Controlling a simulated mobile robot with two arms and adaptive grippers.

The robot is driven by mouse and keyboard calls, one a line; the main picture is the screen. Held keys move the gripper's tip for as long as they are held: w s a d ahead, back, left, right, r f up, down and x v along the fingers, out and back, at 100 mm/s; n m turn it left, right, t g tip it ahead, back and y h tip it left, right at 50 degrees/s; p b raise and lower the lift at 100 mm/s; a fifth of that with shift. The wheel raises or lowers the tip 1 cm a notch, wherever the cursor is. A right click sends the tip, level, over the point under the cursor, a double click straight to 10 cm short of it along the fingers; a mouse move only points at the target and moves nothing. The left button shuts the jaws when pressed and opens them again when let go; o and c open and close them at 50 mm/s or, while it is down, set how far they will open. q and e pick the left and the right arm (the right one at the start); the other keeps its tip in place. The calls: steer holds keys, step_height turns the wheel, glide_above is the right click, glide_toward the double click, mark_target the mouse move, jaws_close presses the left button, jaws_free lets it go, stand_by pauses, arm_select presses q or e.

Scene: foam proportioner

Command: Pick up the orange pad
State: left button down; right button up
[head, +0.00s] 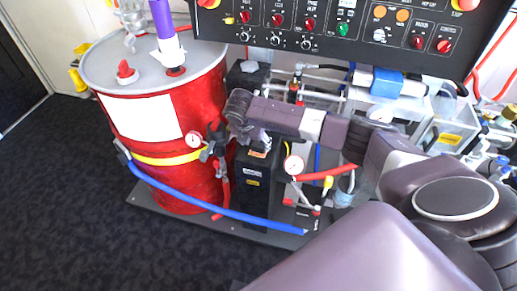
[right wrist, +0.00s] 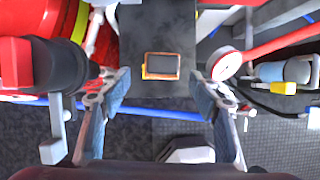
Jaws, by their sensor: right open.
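The orange pad (right wrist: 162,66) is a small rectangle with a dark grey face and an orange edge. It lies on top of the black box (right wrist: 157,30), and in the head view the pad (head: 258,154) shows as a small orange patch there. My right gripper (right wrist: 160,88) is open and empty, its two fingers spread wide on either side of the pad in the right wrist view. In the head view my right gripper (head: 257,141) hangs just over the box top, and my wrist hides part of that area. My left gripper is not in view.
A red drum (head: 205,95) stands left of the box. Pressure gauges (head: 294,165) (right wrist: 226,65) sit close on both sides. A blue hose (head: 200,205) runs low in front. Pipes and a black control panel (head: 350,22) are behind. Dark floor lies open at the left.

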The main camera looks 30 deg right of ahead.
mark_target(258, 147)
steer(key=shift+x, duration=1.9)
steer(key=shift+s+d, duration=0.1)
steer(key=shift+s, duration=0.1)
steer(key=shift+c, duration=0.7)
steer(key=c, duration=1.1)
step_height(258, 147, up, 10)
